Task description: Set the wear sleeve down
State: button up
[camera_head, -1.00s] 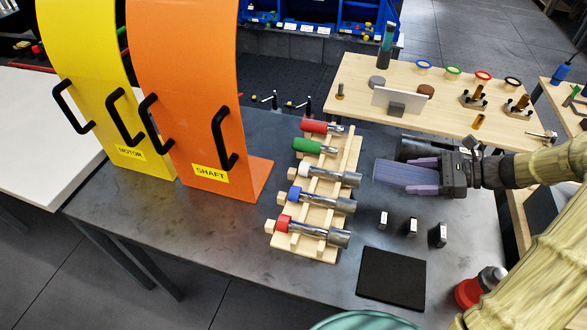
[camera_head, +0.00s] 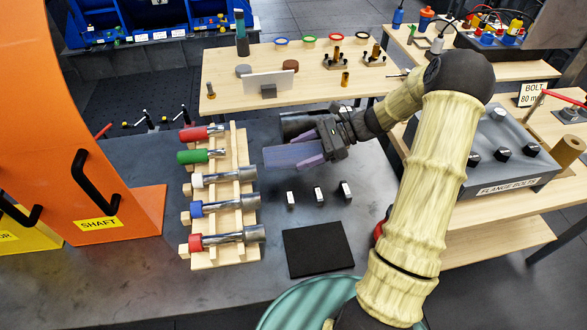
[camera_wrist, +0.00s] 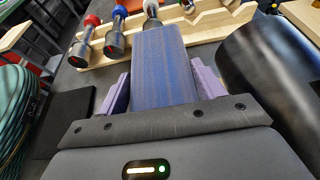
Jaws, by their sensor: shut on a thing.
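My gripper (camera_head: 296,150) is shut on a broad blue-purple piece, the only held thing, which I take to be the wear sleeve (camera_head: 283,155). Its purple fingers lie along both sides of the sleeve. In the wrist view the sleeve (camera_wrist: 163,62) fills the middle between the fingers (camera_wrist: 160,85) and points towards the rack. It is over the dark table (camera_head: 255,290), right of the wooden rack (camera_head: 237,142). I cannot tell how far it is above the table top. Its underside is hidden.
The rack holds several metal rollers with coloured ends. A dark cylinder (camera_head: 297,123) lies close behind my gripper. Three small blocks (camera_head: 318,195) stand in front of it, with a black pad (camera_head: 318,250) nearer. An orange SHAFT panel (camera_head: 120,212) stands left. The table front is clear.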

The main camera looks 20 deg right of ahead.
aim_at(303, 174)
jog(key=shift+f, duration=1.7)
jog(key=shift+f, duration=1.9)
jog(key=o, duration=0.7)
jog(key=shift+f, duration=0.1)
jog(key=shift+o, duration=0.2)
